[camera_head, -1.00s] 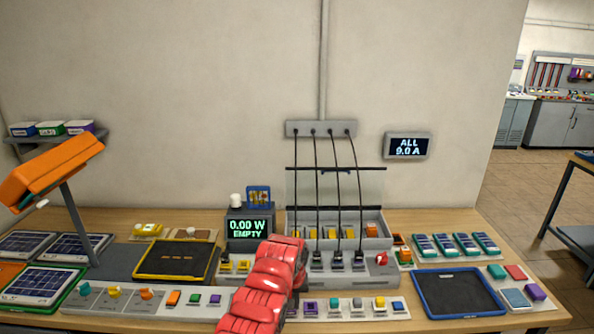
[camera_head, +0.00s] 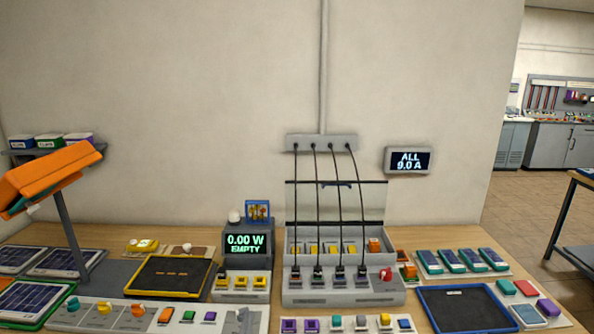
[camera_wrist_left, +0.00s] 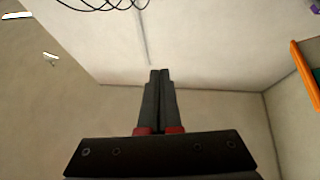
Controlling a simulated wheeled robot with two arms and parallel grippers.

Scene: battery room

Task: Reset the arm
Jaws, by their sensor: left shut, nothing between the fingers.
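My left gripper (camera_wrist_left: 159,78) shows in the left wrist view with its two dark fingers together, shut and empty. Behind the fingers, pale wall fills the wrist view. The rest of my left arm is out of the head view. My right gripper is in neither view.
A bench carries a meter reading 0.00 W EMPTY (camera_head: 247,243), a charging unit (camera_head: 340,291) with several black cables, a yellow-rimmed tray (camera_head: 170,276) and a blue-rimmed tray (camera_head: 465,308). An orange tilted panel (camera_head: 50,173) stands on a post at the left.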

